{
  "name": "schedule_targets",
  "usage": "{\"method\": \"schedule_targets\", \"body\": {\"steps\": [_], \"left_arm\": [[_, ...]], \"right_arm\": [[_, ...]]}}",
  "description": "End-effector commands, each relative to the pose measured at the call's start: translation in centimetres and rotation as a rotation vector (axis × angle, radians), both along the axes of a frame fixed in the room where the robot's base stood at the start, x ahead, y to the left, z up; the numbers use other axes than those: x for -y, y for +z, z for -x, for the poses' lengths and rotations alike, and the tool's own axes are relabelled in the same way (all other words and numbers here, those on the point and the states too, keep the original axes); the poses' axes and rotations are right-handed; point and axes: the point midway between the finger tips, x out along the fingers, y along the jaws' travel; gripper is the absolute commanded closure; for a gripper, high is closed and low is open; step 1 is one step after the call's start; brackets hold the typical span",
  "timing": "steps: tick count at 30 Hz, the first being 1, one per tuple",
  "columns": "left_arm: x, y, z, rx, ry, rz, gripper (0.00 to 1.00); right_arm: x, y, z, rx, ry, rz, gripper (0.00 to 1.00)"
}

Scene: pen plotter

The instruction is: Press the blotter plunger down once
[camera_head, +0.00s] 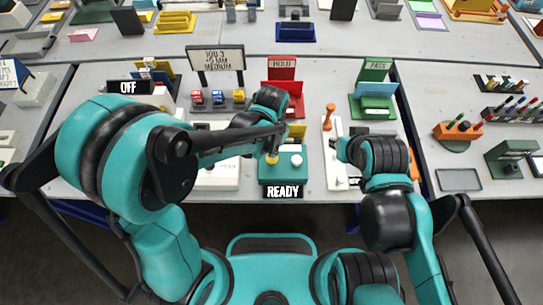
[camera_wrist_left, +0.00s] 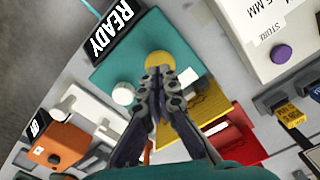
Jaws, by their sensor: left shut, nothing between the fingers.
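A teal box (camera_head: 283,172) with a READY sign (camera_head: 283,191) stands at the front middle of the table. It carries a yellow round knob (camera_wrist_left: 158,60) and a white round knob (camera_head: 297,160). The white knob also shows in the left wrist view (camera_wrist_left: 123,94). My left gripper (camera_wrist_left: 160,72) is shut and empty, its tips at the yellow knob; I cannot tell whether they touch. An orange-topped upright post (camera_head: 330,110) stands on a white plate to the right. No label tells which part is the blotter plunger. My right gripper (camera_head: 335,145) is near that plate, its fingers unclear.
A red HOLD stand (camera_head: 281,72) and a green PASS stand (camera_head: 375,70) are behind. A sign reading OFF (camera_head: 128,87) is at left. A yellow block (camera_wrist_left: 207,102) adjoins the teal box. An orange box (camera_wrist_left: 58,147) lies beyond the white plate.

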Motion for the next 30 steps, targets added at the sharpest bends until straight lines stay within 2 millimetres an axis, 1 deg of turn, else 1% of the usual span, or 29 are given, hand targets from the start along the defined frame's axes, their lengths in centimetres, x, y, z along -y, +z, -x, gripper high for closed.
{"method": "schedule_targets", "body": {"steps": [13, 30], "left_arm": [[0.0, -0.1, 0.0, 0.0, 0.0, 0.0, 1.0], [0.0, -1.5, 0.0, 0.0, 0.0, 0.0, 1.0]], "right_arm": [[0.0, -0.1, 0.0, 0.0, 0.0, 0.0, 0.74], [0.0, -1.4, 0.0, 0.0, 0.0, 0.0, 0.74]]}}
